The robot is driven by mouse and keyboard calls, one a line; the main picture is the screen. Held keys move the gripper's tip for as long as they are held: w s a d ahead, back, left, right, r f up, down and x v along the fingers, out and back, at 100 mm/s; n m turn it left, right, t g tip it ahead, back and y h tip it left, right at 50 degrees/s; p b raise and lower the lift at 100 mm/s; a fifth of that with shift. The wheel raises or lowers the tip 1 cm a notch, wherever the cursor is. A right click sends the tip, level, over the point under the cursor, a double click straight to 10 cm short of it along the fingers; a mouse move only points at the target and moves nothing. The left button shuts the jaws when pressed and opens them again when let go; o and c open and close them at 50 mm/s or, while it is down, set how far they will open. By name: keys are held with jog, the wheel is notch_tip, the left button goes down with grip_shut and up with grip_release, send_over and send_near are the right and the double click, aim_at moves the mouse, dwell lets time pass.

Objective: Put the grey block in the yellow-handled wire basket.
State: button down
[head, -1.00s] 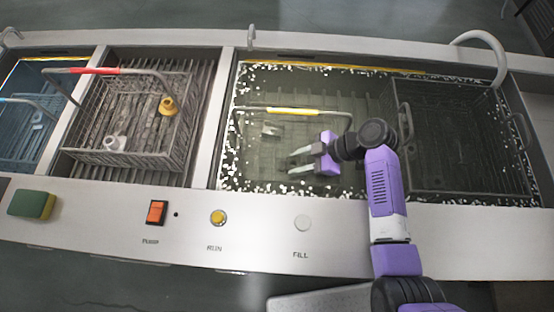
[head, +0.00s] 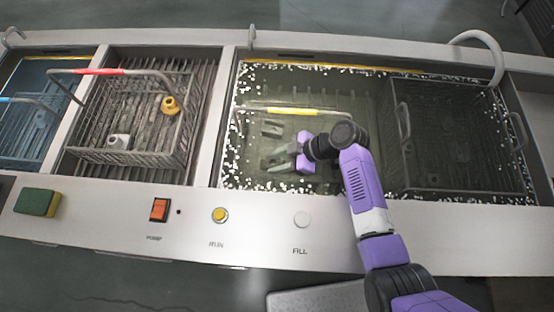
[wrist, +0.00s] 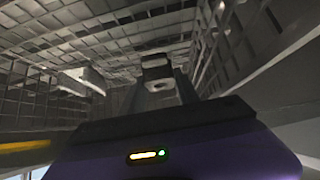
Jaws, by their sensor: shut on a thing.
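The yellow-handled wire basket (head: 290,111) sits in the speckled liquid of the middle tank. My gripper (head: 282,160) is low over the near part of this basket, with its fingers reaching left. In the wrist view my gripper (wrist: 157,80) is shut on a small grey block (wrist: 156,68), with basket mesh around and beyond it. In the head view I cannot make out the block between the fingers. Whether it touches the basket floor is unclear.
Another grey piece (head: 271,130) lies in the basket, left of my gripper in the wrist view (wrist: 85,80). A red-handled basket (head: 97,72) at left holds a brass part (head: 169,105) and a pale block (head: 118,141). A dark empty basket (head: 455,188) stands right.

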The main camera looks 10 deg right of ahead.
jog(key=shift+f+b, duration=0.5)
jog(key=shift+f, duration=0.05)
jog(key=c, duration=0.9)
grip_release()
jog(key=shift+r+p, duration=0.5)
jog(key=shift+p, duration=0.05)
jog(key=v, duration=1.2)
jog(key=shift+r, duration=0.15)
